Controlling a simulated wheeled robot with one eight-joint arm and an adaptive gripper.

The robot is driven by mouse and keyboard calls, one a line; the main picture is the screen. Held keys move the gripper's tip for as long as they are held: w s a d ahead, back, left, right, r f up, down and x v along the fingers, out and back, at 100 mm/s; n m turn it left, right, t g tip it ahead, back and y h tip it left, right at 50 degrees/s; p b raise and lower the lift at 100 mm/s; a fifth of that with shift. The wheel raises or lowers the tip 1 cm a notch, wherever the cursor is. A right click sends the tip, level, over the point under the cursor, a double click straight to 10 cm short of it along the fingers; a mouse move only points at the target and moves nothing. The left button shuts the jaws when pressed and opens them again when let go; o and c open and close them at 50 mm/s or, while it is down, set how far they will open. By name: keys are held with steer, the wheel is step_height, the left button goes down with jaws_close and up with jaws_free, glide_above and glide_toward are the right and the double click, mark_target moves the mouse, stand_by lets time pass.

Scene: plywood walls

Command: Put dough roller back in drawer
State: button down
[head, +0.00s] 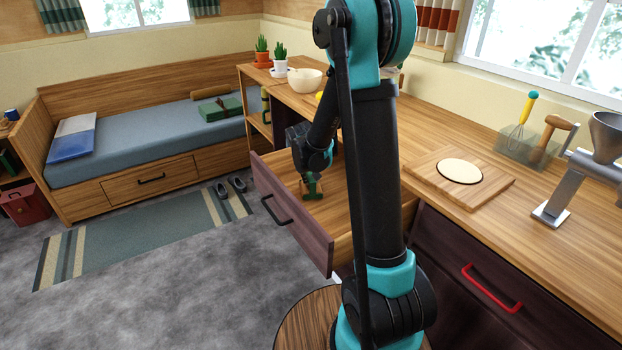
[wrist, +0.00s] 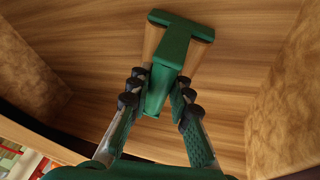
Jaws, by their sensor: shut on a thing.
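The dough roller is green with light wooden parts, and it shows in the wrist view (wrist: 177,55) with a broad green crosspiece at its far end. My gripper (wrist: 158,95) is shut on its green handle, one finger on each side. In the head view, my gripper (head: 311,174) points down inside the open drawer (head: 300,236), with the green of the roller (head: 313,188) below it. The drawer has a dark front with a black handle and a bare wooden floor. I cannot tell whether the roller touches the floor.
The counter (head: 425,125) runs above the drawer, with a cutting board (head: 480,200), a grinder (head: 580,165) and a utensil box (head: 520,150). A closed drawer with a red handle (head: 492,288) is at right. The floor left of the open drawer is clear up to the rug (head: 145,240).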

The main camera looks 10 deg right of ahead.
steer(key=shift+f, duration=0.45)
steer(key=c, duration=1.4)
jaws_free()
steer(key=shift+r, duration=0.55)
steer(key=v, duration=1.2)
